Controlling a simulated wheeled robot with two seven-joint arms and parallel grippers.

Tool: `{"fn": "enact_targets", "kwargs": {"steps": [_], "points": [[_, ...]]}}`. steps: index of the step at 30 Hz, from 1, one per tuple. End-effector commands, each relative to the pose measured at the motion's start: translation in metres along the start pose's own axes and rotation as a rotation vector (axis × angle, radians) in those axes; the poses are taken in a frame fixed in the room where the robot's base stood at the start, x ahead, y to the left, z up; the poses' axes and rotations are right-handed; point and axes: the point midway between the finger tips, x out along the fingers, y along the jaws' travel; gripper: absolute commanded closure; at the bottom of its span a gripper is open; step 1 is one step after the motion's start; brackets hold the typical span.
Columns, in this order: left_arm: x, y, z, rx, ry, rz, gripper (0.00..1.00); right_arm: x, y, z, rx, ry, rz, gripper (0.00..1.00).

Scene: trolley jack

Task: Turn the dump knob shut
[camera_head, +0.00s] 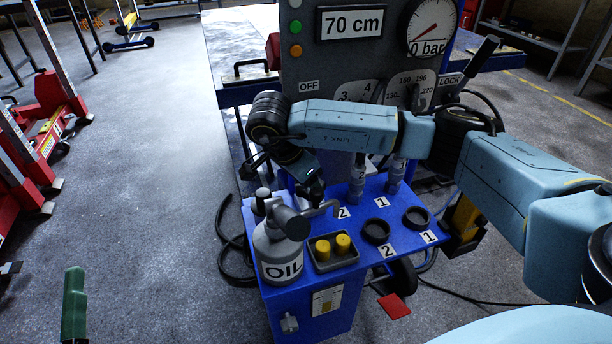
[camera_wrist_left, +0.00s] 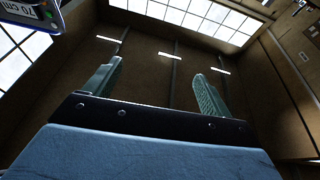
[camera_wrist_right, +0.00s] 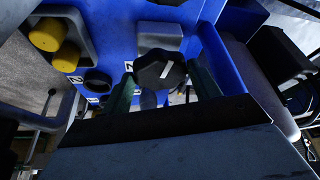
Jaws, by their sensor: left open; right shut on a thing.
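The dump knob (camera_wrist_right: 158,68) is a black, lobed knob with a white pointer line, seen close up in the right wrist view. The line is slightly tilted from the picture's vertical. My right gripper (camera_wrist_right: 165,88) has its green fingers on either side of the knob and is shut on it. In the head view my right arm reaches across the blue machine, and its gripper (camera_head: 312,188) points down behind the oil can; the knob is hidden there. My left gripper (camera_wrist_left: 160,85) is open and empty; one green finger shows at the head view's lower left.
A grey oil can (camera_head: 280,252) and a tray (camera_head: 336,264) with two yellow caps (camera_head: 342,244) stand on the blue machine (camera_head: 400,252) near my right gripper. Black rings (camera_head: 376,231) lie to the right. A panel (camera_head: 345,60) reads 70 cm, with its gauge at 0 bar.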

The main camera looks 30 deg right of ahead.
Motion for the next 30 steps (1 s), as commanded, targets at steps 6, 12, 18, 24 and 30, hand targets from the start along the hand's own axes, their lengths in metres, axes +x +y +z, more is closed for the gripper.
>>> {"fn": "enact_targets", "kwargs": {"steps": [6, 12, 18, 24, 30], "points": [[-0.002, -0.004, 0.018, 0.006, -0.111, -0.009, 0.17, -0.001, -0.001, 0.0, 0.051, 0.001, 0.021, 0.61], [-0.002, -0.004, 0.023, 0.007, -0.14, -0.011, 0.17, 0.0, -0.001, 0.0, 0.065, 0.001, 0.026, 0.61], [-0.003, -0.004, 0.023, 0.007, -0.141, -0.011, 0.17, 0.0, -0.001, 0.0, 0.065, 0.001, 0.026, 0.61], [-0.003, -0.004, 0.023, 0.008, -0.14, -0.011, 0.17, 0.0, -0.001, 0.0, 0.064, 0.0, 0.026, 0.26], [-0.003, -0.005, 0.023, 0.008, -0.139, -0.011, 0.17, 0.0, -0.001, 0.0, 0.063, 0.0, 0.026, 0.17]]}}
